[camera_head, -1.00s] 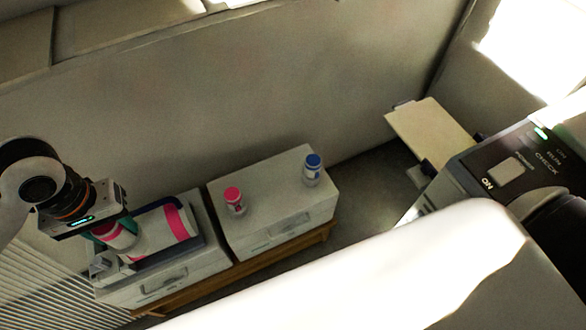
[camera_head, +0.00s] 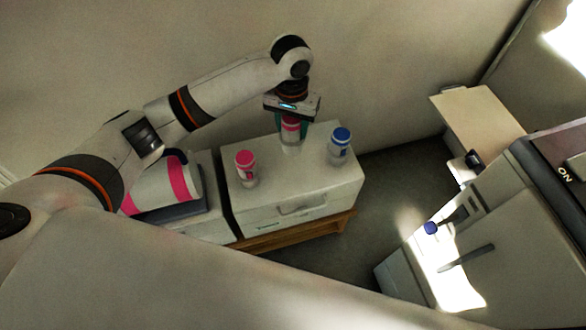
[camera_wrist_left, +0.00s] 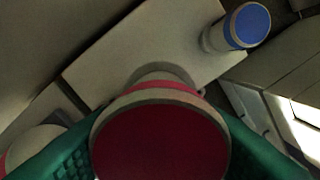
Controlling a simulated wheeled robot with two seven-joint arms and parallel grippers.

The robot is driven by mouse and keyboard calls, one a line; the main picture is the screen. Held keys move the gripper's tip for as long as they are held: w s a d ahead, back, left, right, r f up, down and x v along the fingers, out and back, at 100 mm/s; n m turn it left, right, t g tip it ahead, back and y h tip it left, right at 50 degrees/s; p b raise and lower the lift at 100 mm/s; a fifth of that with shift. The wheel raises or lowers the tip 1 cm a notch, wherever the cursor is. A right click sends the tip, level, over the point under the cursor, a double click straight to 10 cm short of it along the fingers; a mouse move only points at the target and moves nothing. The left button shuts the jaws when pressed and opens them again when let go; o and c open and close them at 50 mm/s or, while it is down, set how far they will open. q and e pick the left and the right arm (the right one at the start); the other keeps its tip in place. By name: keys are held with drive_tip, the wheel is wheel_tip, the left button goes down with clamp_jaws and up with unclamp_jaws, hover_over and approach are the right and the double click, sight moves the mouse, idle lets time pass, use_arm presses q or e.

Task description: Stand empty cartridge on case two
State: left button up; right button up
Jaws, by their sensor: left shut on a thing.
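My left gripper (camera_head: 291,122) is shut on a cartridge (camera_head: 291,141) with a pink top, held upright over the back of the right-hand white case (camera_head: 285,205). I cannot tell whether its base touches the case top. In the left wrist view the red end of the cartridge (camera_wrist_left: 160,140) fills the lower middle, between green finger pads. A second pink-capped cartridge (camera_head: 246,167) stands at the front left of the case, and a blue-capped one (camera_head: 340,145) at its right. The blue cap also shows in the wrist view (camera_wrist_left: 252,23). My right gripper is not in view.
A left-hand case (camera_head: 205,229) carries a dark tray (camera_head: 178,210) with a large white and pink roll (camera_head: 165,187), partly behind my arm. A wall stands close behind the cases. A machine with a wooden shelf (camera_head: 478,118) is at right.

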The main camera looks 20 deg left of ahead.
sight(293, 139)
use_arm(q)
drive_tip(key=f+b, duration=0.1)
drive_tip(key=f, duration=0.5)
drive_tip(key=shift+w, duration=0.2)
wheel_tip(293, 139, down, 5)
drive_tip(key=shift+r+b, duration=0.1)
drive_tip(key=shift+b, duration=0.5)
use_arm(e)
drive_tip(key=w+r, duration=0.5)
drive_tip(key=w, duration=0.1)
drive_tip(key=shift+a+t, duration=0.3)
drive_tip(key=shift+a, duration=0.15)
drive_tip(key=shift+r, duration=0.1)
use_arm(q)
drive_tip(key=shift+f, duration=0.2)
drive_tip(key=o, duration=1.1)
drive_tip(key=shift+c, duration=0.2)
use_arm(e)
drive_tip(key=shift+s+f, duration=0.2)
